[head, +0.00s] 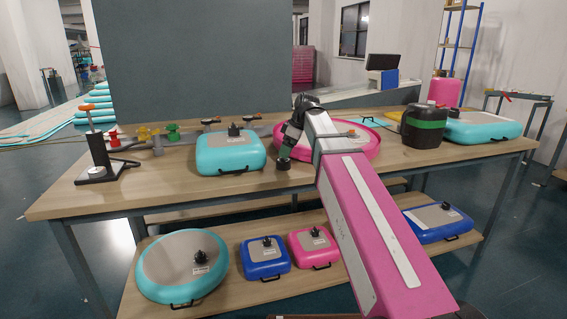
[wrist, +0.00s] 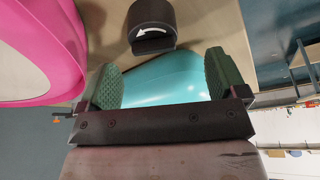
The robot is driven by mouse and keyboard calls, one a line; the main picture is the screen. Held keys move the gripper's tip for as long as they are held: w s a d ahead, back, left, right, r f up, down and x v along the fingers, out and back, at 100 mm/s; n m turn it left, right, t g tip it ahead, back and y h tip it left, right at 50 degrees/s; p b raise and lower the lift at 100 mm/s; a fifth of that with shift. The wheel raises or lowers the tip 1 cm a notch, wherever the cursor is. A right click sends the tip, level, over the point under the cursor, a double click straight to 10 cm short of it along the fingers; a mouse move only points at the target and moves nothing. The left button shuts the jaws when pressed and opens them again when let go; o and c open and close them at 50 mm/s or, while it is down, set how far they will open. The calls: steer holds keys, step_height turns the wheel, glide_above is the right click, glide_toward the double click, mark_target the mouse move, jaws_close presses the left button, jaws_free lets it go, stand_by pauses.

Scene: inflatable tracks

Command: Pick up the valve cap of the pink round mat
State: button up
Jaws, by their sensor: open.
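The pink round mat (head: 370,148) lies on the table, partly hidden behind my arm. Its pink side also shows at the left of the wrist view (wrist: 40,45). A black cap (head: 283,163) is by the mat's front left edge. In the wrist view the black cap (wrist: 152,25) carries a white curved arrow and appears to stand on the wooden table, apart from the mat. My gripper (wrist: 163,78) is open and empty, its green pads spread, with the cap beyond the gap between them. In the head view my gripper (head: 289,142) is close to the cap.
A teal mat (head: 230,158) with a black valve lies just left of my gripper. A black canister with a green band (head: 424,127) and another teal mat (head: 485,127) are at the right. A pump (head: 98,155) stands at the far left. Several mats fill the lower shelf (head: 340,275).

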mark_target(283, 161)
steer(key=shift+w+d+x, duration=0.1)
steer(key=shift+x, duration=0.95)
steer(key=shift+w+d+x, duration=0.1)
steer(key=shift+x, duration=0.95)
steer(key=shift+w+d+x, duration=0.1)
steer(key=shift+d+x, duration=0.05)
steer(key=shift+x, duration=0.9)
steer(key=shift+c, duration=0.3)
steer(key=c, duration=0.9)
